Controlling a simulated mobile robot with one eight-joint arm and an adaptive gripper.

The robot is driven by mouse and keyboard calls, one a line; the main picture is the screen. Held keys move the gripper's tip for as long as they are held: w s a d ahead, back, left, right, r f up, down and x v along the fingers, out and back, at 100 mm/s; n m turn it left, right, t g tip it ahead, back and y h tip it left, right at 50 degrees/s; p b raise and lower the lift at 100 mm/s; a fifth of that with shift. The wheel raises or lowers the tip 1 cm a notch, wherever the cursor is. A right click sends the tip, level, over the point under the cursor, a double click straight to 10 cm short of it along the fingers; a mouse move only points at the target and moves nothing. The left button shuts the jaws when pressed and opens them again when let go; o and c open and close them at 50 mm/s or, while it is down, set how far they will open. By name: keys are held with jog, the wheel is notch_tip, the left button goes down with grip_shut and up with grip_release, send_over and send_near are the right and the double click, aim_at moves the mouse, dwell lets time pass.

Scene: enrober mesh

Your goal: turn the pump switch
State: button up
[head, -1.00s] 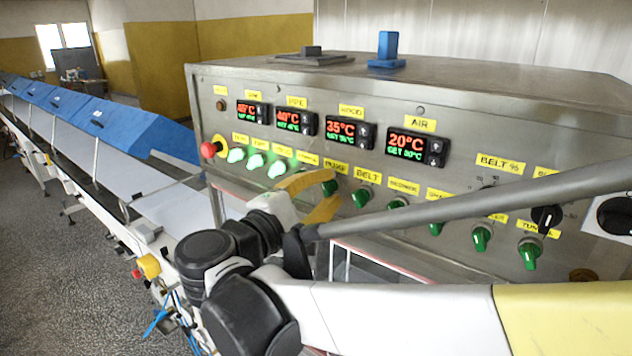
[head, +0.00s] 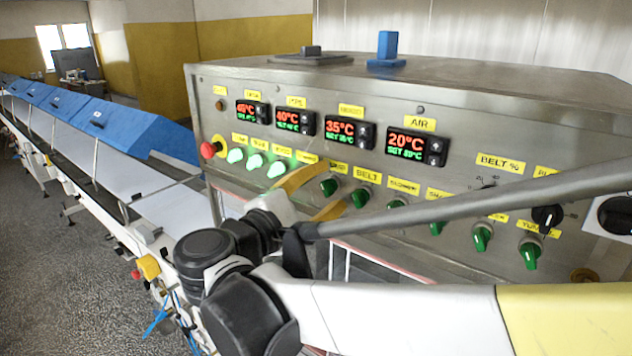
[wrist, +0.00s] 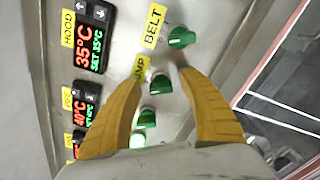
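The pump switch (head: 328,187) is a dark green knob on the steel control panel, below a yellow label (head: 338,168) partly covered by a finger. In the wrist view the pump switch (wrist: 160,84) shows between the two fingertips, beside the label ending in "UMP" (wrist: 140,67). My gripper (head: 335,184) has two yellow fingers, spread apart on either side of this knob. In the wrist view my gripper (wrist: 160,75) is open, with a gap between each fingertip and the knob. Whether the fingertips reach the panel's depth is hard to tell.
The green belt switch (head: 360,198) is close on the right; in the wrist view it (wrist: 181,37) is just beyond the fingertips. Lit green switches (head: 256,161) and a red emergency button (head: 209,150) are to the left. Temperature displays (head: 347,132) sit above.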

jog(key=v, duration=1.2)
